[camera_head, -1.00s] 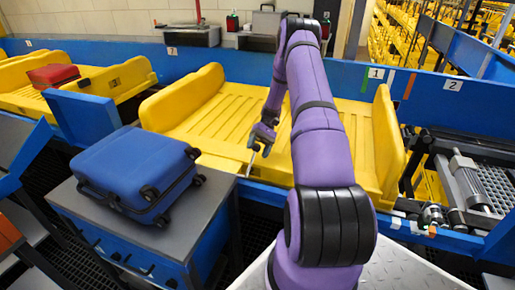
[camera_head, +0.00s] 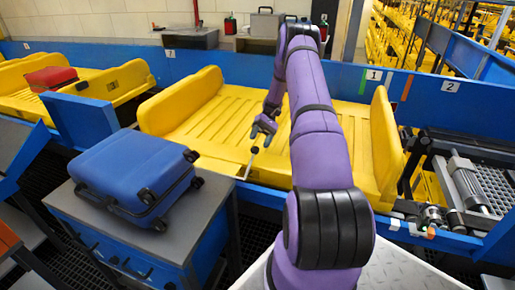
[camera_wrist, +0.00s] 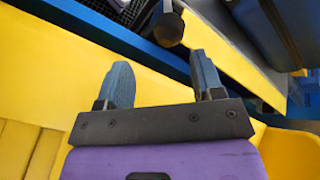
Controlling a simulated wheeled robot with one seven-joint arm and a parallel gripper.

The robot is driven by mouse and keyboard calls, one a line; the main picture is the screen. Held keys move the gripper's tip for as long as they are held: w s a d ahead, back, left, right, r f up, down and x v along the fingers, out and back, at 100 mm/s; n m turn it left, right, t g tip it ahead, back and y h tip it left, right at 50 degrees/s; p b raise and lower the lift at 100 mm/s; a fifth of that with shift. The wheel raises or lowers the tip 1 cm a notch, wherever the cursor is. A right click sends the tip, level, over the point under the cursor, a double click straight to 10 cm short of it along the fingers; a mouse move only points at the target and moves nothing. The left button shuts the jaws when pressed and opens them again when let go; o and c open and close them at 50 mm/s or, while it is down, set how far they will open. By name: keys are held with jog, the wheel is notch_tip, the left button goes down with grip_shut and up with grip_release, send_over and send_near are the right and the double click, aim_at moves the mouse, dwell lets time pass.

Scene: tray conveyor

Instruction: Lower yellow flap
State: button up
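The yellow tray (camera_head: 235,115) in the middle has raised left and right end walls, while its front side (camera_head: 215,165) lies low. I cannot tell for sure which panel is the flap. A thin lever with a dark knob (camera_head: 254,150) rises at the tray's front edge. My gripper (camera_head: 263,128) is just above and behind the knob in the head view. In the wrist view my gripper (camera_wrist: 160,58) has its two fingers apart with nothing between them. The dark round knob (camera_wrist: 169,29) lies just beyond the fingertips, apart from them.
A blue suitcase (camera_head: 135,173) lies on a grey-topped stand (camera_head: 205,205) left of my arm. Another yellow tray (camera_head: 110,83) with a red bag (camera_head: 52,77) is at far left. A blue wall (camera_head: 225,67) runs behind the trays. Rollers (camera_head: 468,185) are at right.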

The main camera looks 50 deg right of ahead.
jog(key=v, duration=0.5)
jog(key=shift+w+d+r, duration=0.1)
jog(key=shift+d, duration=0.1)
dwell(0.4)
jog(key=w+a+r+n+h, duration=0.1)
jog(key=a+r+h, duration=0.2)
jog(key=a+r, duration=0.7)
jog(key=w+a+r+n+h, duration=0.1)
jog(key=a+r+h, duration=0.2)
jog(key=a+r, duration=0.7)
jog(key=s+a+r+t+h, duration=0.2)
jog(key=s+a+r, duration=0.2)
jog(key=r, duration=0.3)
jog(key=s+a+r+t+h, duration=0.1)
jog(key=s+a+r+h, duration=0.1)
jog(key=s+a+r, duration=0.3)
jog(key=s+a+r+n+t, duration=0.1)
jog(key=s+a+t, duration=0.2)
jog(key=s, duration=0.7)
jog(key=s+a+r+n+t+h, duration=0.1)
jog(key=s+a+t, duration=0.3)
jog(key=s+a, duration=0.4)
jog(key=shift+s+r+n+h, duration=0.3)
jog(key=shift+s+r, duration=0.35)
jog(key=shift+s, duration=0.25)
